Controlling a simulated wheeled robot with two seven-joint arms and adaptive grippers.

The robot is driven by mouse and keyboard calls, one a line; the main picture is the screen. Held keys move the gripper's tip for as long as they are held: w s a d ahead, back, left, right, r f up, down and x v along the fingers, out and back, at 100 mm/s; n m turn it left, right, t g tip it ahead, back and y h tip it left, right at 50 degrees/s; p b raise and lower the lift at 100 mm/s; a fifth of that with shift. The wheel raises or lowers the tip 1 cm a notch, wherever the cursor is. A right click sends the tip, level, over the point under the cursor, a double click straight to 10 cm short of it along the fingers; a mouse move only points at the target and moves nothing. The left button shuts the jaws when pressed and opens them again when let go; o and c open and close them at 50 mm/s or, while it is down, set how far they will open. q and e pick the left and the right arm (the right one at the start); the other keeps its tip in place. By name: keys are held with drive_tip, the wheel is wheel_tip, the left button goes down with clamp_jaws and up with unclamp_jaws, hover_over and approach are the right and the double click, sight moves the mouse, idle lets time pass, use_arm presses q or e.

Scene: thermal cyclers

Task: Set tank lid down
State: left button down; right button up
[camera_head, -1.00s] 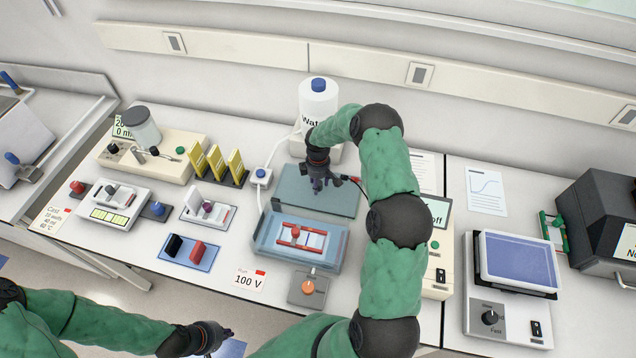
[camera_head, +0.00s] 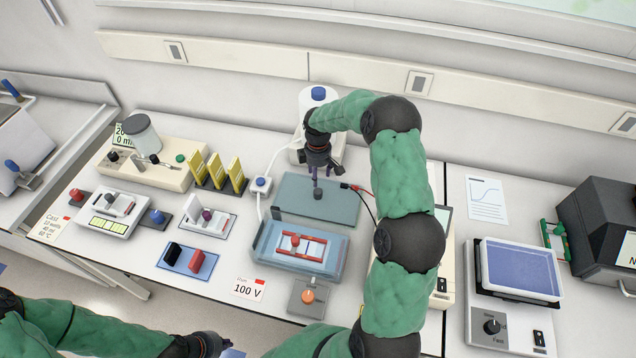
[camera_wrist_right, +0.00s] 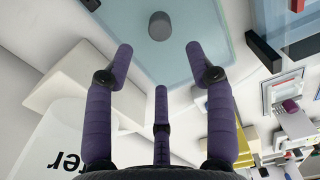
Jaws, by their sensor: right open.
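The tank lid (camera_head: 338,200) is a flat grey-blue translucent plate with a dark knob (camera_head: 317,194). It lies on the bench behind the gel tank (camera_head: 270,252), which is open and holds a red-framed tray. My right gripper (camera_head: 322,172) is open just above the lid's knob. In the right wrist view the lid (camera_wrist_right: 190,60) and its knob (camera_wrist_right: 160,25) lie beyond the spread fingers (camera_wrist_right: 158,62), apart from them. My left gripper (camera_head: 222,345) is at the bottom edge, away from the lid; its jaws are too small to judge.
A water bottle (camera_head: 313,98) stands behind the lid. Red and black leads (camera_head: 358,188) run at the lid's right edge. A power supply (camera_head: 440,270) stands right of the tank, partly behind my right arm.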

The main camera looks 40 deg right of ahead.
wheel_tip(320, 180, up, 2)
drive_tip(key=shift+r, duration=0.1)
